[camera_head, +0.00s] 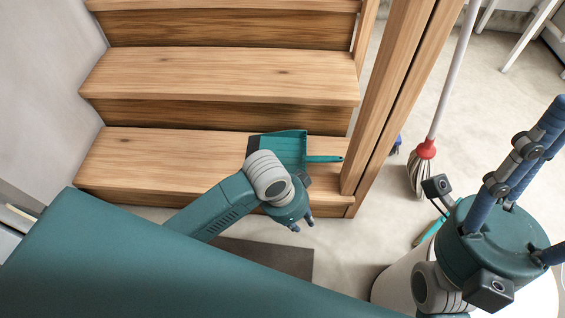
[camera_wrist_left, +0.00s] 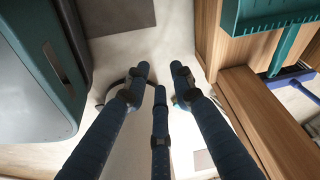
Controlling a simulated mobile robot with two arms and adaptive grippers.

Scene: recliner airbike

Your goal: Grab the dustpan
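The teal dustpan (camera_head: 290,146) lies on the lowest wooden step in the head view, its handle (camera_head: 324,159) pointing right. It also shows at the upper right of the left wrist view (camera_wrist_left: 262,14). My left gripper (camera_head: 303,222) is in front of the step, below the dustpan in the picture and apart from it. In the left wrist view its blue fingers (camera_wrist_left: 160,80) are spread with nothing between them. My right gripper (camera_head: 538,185) is at the right edge of the head view, far from the dustpan. Its fingers are spread and partly out of frame; nothing shows between them.
Wooden stairs (camera_head: 215,75) rise at the back, with a wooden post (camera_head: 385,100) right of the dustpan. A mop (camera_head: 424,160) with a red collar stands beyond the post. A dark mat (camera_head: 265,257) lies on the floor before the step.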

